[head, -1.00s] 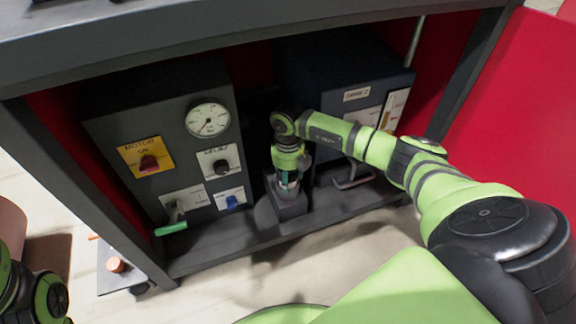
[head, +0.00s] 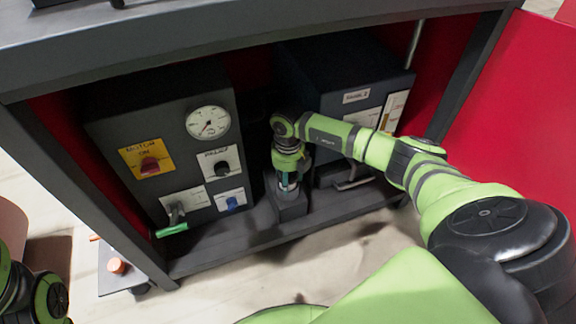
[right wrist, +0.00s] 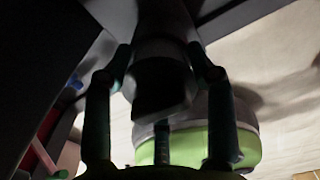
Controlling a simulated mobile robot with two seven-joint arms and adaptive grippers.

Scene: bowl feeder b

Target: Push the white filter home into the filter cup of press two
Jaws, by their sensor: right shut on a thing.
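My right gripper (head: 289,181) points down at the small dark block (head: 288,210) on the cabinet floor, in front of the box with the white label (head: 356,96). In the right wrist view its fingers (right wrist: 163,72) are closed on both sides of a cylinder (right wrist: 160,52). The cylinder looks grey in the shade; I take it for the white filter. The filter cup's opening is hidden by the gripper, so I cannot tell how deep the filter sits. My left arm shows at the lower left edge of the head view, but its gripper is out of view.
Left of the gripper stands a dark control box with a gauge (head: 208,123), a red motor knob (head: 149,165) and a green-handled lever (head: 172,229). A metal handle (head: 352,183) is close on the right. Cabinet walls and the top frame enclose the arm.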

